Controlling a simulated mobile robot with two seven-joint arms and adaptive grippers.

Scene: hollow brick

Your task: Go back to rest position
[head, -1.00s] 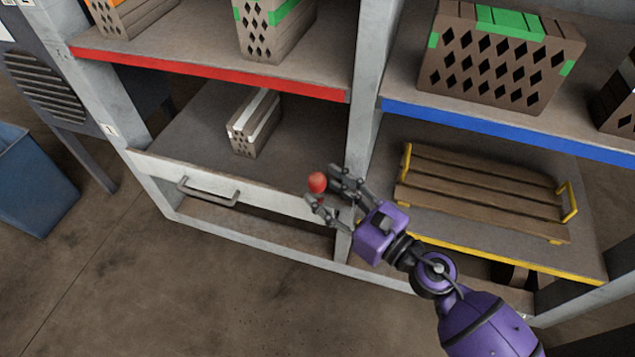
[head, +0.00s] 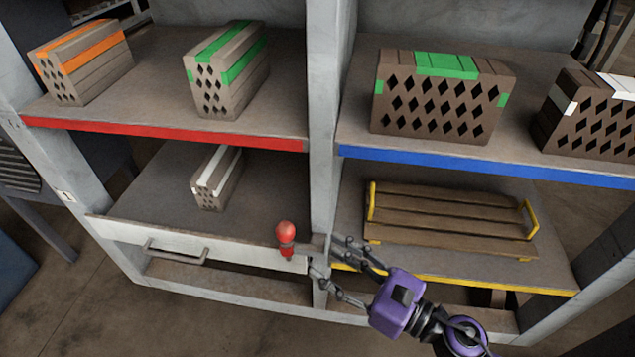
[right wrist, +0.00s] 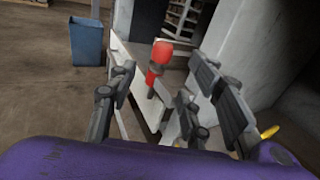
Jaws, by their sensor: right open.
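My right gripper (head: 325,253) is open and empty in front of the upright between the two lower bays. In the right wrist view its two fingers (right wrist: 163,80) are spread apart. A red ball-topped knob (head: 286,235) stands at the right end of the white drawer front, just left of the fingertips and apart from them. The knob also shows beyond and between the fingers in the right wrist view (right wrist: 160,60). My left gripper is not in view.
The shelf unit has a red-edged shelf (head: 170,133) and a blue-edged shelf (head: 480,165) with hollow bricks. A striped brick (head: 217,178) lies above the white drawer (head: 200,244). A wooden tray (head: 450,222) with yellow handles sits lower right. Open floor lies in front.

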